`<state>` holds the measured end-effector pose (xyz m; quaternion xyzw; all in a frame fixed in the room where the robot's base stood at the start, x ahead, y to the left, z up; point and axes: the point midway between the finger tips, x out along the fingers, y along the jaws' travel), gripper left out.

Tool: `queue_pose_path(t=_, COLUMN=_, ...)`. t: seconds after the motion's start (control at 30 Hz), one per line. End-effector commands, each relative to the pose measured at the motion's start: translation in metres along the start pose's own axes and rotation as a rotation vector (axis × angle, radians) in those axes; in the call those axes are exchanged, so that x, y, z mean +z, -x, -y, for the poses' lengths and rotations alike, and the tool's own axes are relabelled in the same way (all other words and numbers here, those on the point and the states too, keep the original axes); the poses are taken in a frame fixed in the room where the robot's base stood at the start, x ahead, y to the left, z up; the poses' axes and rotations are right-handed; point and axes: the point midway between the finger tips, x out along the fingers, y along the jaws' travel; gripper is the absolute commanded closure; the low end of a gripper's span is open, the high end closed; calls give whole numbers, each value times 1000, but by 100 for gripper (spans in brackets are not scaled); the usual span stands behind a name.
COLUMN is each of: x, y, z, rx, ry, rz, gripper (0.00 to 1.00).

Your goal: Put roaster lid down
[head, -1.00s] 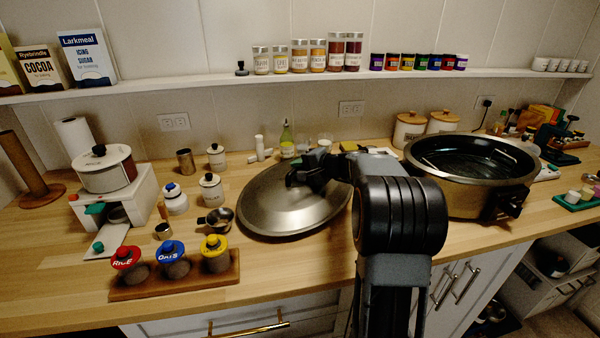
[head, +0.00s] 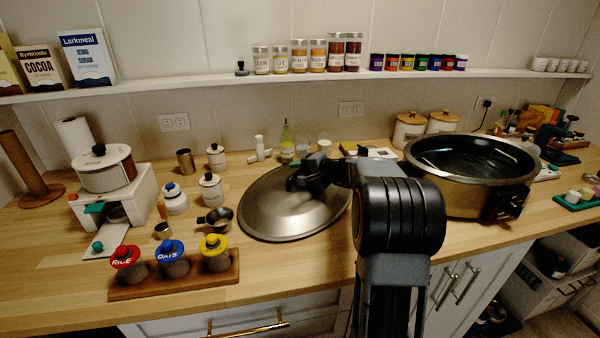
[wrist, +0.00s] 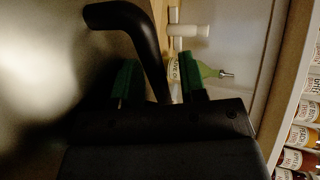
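The roaster lid (head: 300,212) is a large oval metal dome with a black handle. In the head view it lies on the wooden counter, left of the roaster (head: 470,190). My gripper (head: 296,183) is over the top of the lid and hides most of the handle. In the wrist view the curved black handle (wrist: 140,35) passes between the two green fingertips (wrist: 160,80). Gaps show between the handle and the fingers, so the gripper looks open around it. The lid's shiny surface (wrist: 50,70) fills the left of that view.
A small pan (head: 218,220) and white canisters (head: 210,190) stand close to the lid's left. A green bottle (head: 286,138) stands behind it. A rack of labelled jars (head: 172,268) is at the front left. Bare counter (head: 290,263) lies before the lid.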

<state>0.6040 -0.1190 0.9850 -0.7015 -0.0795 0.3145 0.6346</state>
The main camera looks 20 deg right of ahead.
Motion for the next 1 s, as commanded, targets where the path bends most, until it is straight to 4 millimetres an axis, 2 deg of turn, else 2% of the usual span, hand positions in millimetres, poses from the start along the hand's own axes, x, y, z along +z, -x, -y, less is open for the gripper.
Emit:
queue_pose_path(t=0.27, x=0, y=4, z=0, rx=6, ry=-5, rz=0, gripper=58)
queue_pose_path(t=0.7, x=-1, y=83, z=0, rx=3, ry=-2, rz=-3, gripper=58)
queue_pose_path(t=1.0, x=0, y=116, z=0, rx=3, ry=-2, rz=0, gripper=58)
